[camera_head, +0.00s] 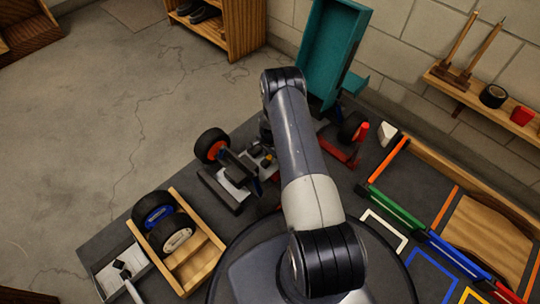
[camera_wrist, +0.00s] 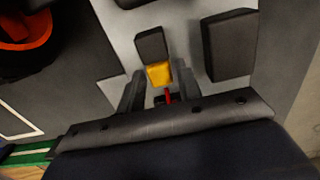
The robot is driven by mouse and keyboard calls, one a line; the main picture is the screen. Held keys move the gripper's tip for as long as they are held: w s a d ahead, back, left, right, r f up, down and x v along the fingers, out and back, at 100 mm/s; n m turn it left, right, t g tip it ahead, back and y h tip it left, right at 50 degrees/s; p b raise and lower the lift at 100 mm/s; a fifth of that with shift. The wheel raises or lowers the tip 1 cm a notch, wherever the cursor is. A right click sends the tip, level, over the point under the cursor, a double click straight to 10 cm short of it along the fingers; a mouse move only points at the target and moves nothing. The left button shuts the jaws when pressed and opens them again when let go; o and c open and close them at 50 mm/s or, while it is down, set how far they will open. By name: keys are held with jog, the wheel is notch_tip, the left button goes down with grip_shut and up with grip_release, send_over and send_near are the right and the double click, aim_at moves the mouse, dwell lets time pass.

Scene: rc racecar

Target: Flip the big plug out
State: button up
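The racecar chassis (camera_head: 238,190) lies on the dark bench mat, partly covered by my arm. In the wrist view, a yellow plug (camera_wrist: 158,74) sits against a dark grey block (camera_wrist: 150,43) on the car's pale plate. A short red piece (camera_wrist: 168,96) shows just below the yellow plug. My gripper (camera_wrist: 160,76) has its two dark fingers apart, one on each side of the yellow plug, with gaps visible. Whether the fingers are level with the plug is unclear. In the head view the gripper is mostly hidden behind the arm.
A larger dark box (camera_wrist: 228,45) stands close right of the gripper. An orange-rimmed wheel (camera_head: 211,146) is on the car's left. A wooden tray (camera_head: 205,258) with loose wheels lies at front left. A red stand (camera_head: 345,152) and teal shelf (camera_head: 335,45) are behind right.

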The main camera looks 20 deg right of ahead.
grip_shut()
jog(key=shift+w+d+b, duration=0.25)
jog(key=shift+d+b, duration=0.05)
jog(key=shift+d, duration=0.3)
jog(key=shift+w+d+b, duration=0.2)
jog(key=shift+d+b, duration=0.05)
jog(key=shift+d, duration=0.3)
jog(key=shift+o, duration=1.5)
grip_release()
jog(key=shift+r, duration=0.1)
notch_tip(320, 180, up, 11)
jog(key=p, duration=0.4)
jog(key=shift+p, duration=0.4)
